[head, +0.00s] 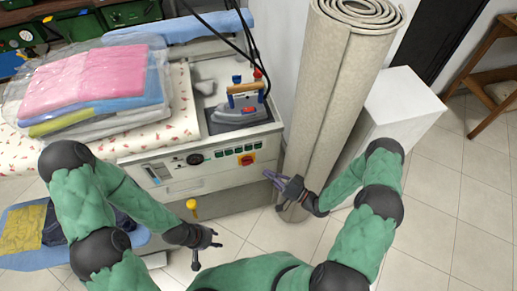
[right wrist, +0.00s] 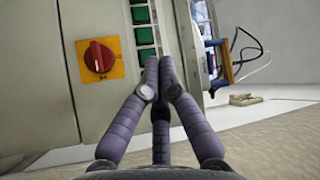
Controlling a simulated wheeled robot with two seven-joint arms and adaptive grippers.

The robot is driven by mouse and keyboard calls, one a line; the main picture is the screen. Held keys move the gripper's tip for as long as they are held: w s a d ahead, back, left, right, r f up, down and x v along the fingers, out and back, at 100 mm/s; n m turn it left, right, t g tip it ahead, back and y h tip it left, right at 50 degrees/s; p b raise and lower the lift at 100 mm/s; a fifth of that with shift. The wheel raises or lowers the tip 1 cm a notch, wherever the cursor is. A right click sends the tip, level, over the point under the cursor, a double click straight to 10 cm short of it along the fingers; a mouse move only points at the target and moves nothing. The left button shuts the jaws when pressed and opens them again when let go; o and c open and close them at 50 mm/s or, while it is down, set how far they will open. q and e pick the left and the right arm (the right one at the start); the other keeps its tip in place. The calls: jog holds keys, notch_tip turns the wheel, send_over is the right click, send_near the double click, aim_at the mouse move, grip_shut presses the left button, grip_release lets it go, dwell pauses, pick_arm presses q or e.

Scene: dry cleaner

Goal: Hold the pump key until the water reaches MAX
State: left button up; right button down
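The ironing station's front panel (head: 215,160) carries a row of green keys (head: 236,149), a black knob (head: 195,159) and a small window (head: 158,172) at its left. I cannot read any key label, a water level or a MAX mark. In the right wrist view, green keys (right wrist: 145,34) run in a column above my right gripper (right wrist: 160,62). Its fingers are together and empty, with the tips beside the lowest visible key; contact cannot be told. In the head view, my right gripper (head: 270,176) is right of the panel. My left gripper (head: 205,247) is open and empty, low in front of the station.
A red rotary switch on a yellow plate (head: 246,160) is below the keys, near my right gripper. An iron (head: 236,112) stands on top. Bagged folded clothes (head: 90,85) lie at left. A rolled carpet (head: 335,100) stands close to my right arm.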

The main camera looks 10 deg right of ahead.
aim_at(258, 146)
dwell(0.4)
jog(key=shift+w+a+b, duration=0.15)
jog(key=shift+w+b, duration=0.8)
jog(key=shift+w, duration=3.45)
jog(key=shift+w, duration=0.2)
jog(key=shift+w+b, duration=0.1)
jog(key=shift+b, duration=0.2)
jog(key=shift+w+r, duration=0.1)
jog(key=shift+w, duration=0.45)
dwell(2.1)
